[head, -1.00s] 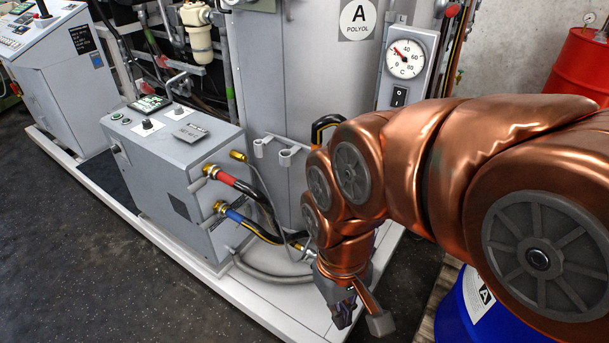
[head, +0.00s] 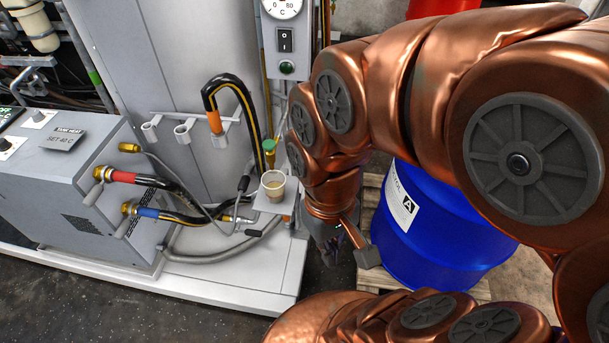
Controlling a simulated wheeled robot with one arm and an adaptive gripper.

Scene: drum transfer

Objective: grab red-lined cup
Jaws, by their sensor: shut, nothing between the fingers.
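A small pale cup (head: 272,186) with tan contents stands upright on a small light shelf (head: 282,205) at the front of the tall grey cabinet. I cannot make out a red line on it at this size. My gripper (head: 348,250) hangs pointing down, to the right of the cup and lower in the picture, apart from it. It is shut and empty, with its fingers partly blurred against the dark floor.
A blue drum (head: 440,235) stands on a wooden pallet (head: 372,278) right of my gripper. A looped black hose (head: 212,92) and a green-topped valve (head: 269,146) are close to the cup. The grey heater box (head: 62,185) with hoses stands left. Dark floor in front is clear.

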